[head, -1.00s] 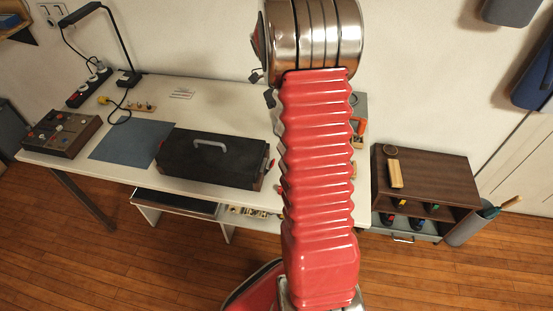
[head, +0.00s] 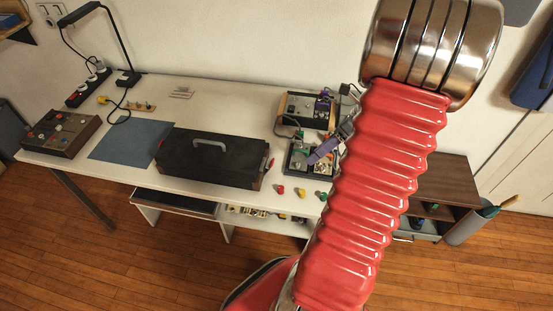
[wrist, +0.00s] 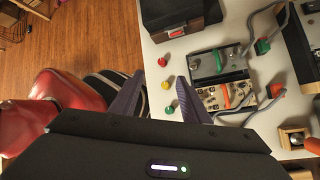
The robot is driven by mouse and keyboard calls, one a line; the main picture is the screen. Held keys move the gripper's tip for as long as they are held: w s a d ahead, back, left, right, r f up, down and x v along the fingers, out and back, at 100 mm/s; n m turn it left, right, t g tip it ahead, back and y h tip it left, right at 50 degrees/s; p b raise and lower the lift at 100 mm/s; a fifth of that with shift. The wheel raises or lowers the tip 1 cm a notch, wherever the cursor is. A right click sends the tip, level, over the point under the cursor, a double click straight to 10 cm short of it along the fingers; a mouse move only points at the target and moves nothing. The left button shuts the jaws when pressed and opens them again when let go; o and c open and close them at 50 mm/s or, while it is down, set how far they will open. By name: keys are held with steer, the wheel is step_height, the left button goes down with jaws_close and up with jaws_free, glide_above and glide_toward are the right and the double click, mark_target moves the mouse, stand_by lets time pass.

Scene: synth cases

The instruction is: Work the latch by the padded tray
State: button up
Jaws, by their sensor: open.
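My gripper (wrist: 161,78) is open and empty in the wrist view, its two purple fingers apart above the table's front edge. I cannot tell whether this is the padded tray. An open unit with an orange part (wrist: 225,96) adjoins it.
Red (wrist: 162,62), yellow (wrist: 166,84) and green (wrist: 169,109) pieces lie along the edge of the table (head: 225,93). A black case with a handle (head: 213,160) stands to the left. Another device (head: 305,109) sits behind. A brown cabinet (head: 447,180) stands right.

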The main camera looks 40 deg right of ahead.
mark_target(273, 161)
steer(key=shift+w+r+n+t+h, duration=0.1)
steer(key=shift+w+n+t+h, duration=0.1)
steer(key=shift+w+n+t, duration=0.7)
steer(key=shift+w+r+n+t+h, duration=0.15)
steer(key=shift+w+n+t, duration=0.35)
steer(key=shift+w+n, duration=0.75)
steer(key=shift+s+f, duration=0.1)
steer(key=x, duration=1.3)
steer(key=shift+a+f, duration=0.15)
steer(key=shift+f, duration=0.15)
steer(key=shift+c, duration=0.4)
jaws_close()
